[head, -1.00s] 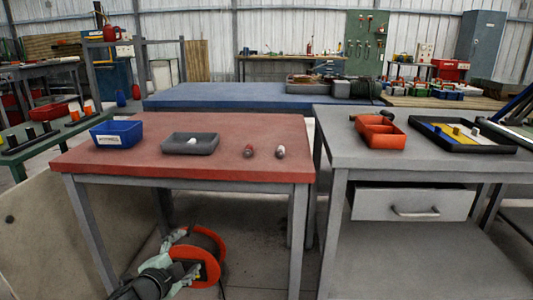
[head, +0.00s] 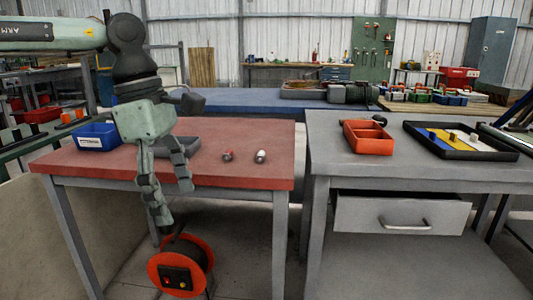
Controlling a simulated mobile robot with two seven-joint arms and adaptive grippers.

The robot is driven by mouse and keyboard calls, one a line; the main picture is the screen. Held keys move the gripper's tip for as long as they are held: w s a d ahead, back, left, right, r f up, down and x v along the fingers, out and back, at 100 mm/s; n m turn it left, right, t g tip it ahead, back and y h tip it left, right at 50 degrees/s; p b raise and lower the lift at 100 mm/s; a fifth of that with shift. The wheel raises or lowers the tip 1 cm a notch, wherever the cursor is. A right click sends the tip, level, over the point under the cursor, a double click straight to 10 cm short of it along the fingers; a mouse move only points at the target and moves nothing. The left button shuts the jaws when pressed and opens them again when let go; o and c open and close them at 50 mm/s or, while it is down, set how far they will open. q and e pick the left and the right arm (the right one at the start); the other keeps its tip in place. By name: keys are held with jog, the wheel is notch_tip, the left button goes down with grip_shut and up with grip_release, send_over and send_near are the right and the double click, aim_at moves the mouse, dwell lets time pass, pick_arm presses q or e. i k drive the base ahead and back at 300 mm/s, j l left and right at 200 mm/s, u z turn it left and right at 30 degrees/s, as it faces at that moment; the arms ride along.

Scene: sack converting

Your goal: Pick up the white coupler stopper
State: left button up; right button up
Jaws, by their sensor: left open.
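A small white-ended cylindrical piece (head: 261,156) lies on the red table (head: 250,178), towards its right side. A similar piece with a red end (head: 228,155) lies just left of it. A dark grey tray (head: 190,141) sits left of these, largely covered by my left gripper. Whether a white piece lies in it cannot be seen now. My left gripper (head: 172,203) hangs in front of the table with its fingers pointing down, open and apart from the small pieces. My right gripper is not in view.
A blue bin (head: 97,136) stands at the table's left end. An orange reel (head: 181,266) is on the floor below. The grey workbench (head: 330,150) to the right holds a red divided bin (head: 368,138) and a black-rimmed tray (head: 480,154). The red table's right part is mostly clear.

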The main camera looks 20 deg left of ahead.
aim_at(260, 158)
jog(key=i, duration=1.3)
